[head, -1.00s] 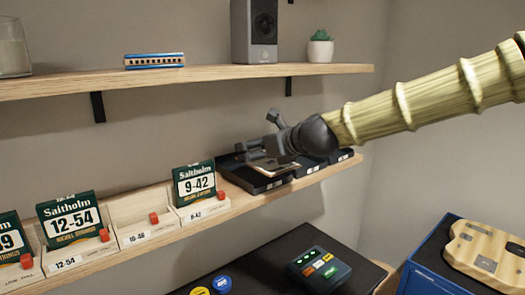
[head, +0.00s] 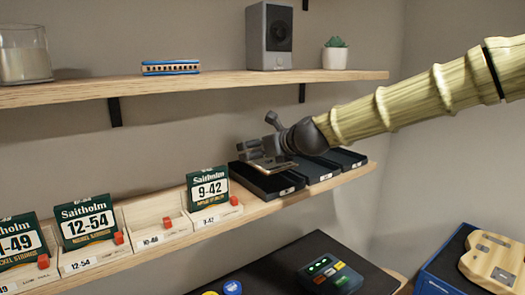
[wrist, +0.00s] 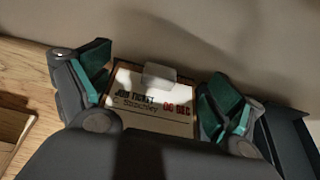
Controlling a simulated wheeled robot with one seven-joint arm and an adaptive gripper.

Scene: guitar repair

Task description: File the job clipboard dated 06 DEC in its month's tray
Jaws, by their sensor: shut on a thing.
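My gripper (head: 268,146) is shut on the job clipboard (head: 274,164), holding it near level at the back of the leftmost dark tray (head: 285,186). In the wrist view the clipboard (wrist: 150,118) lies between the two green-padded fingers, with a light clip at its top edge. Its sheet reads "JOB TICKET" and, in red, "06 DEC". The middle tray (head: 319,176) and the right tray (head: 354,158) stand beside the left one. Their front labels are too small to read. I cannot tell whether the clipboard touches the left tray.
String-pack boxes in wooden bins, such as the 9-42 pack (head: 209,190), line the lower shelf left of the trays. The upper shelf (head: 200,85) holds a speaker (head: 268,35), a harmonica (head: 171,68) and a plant (head: 335,55). A dark bench with a small device (head: 330,277) is below.

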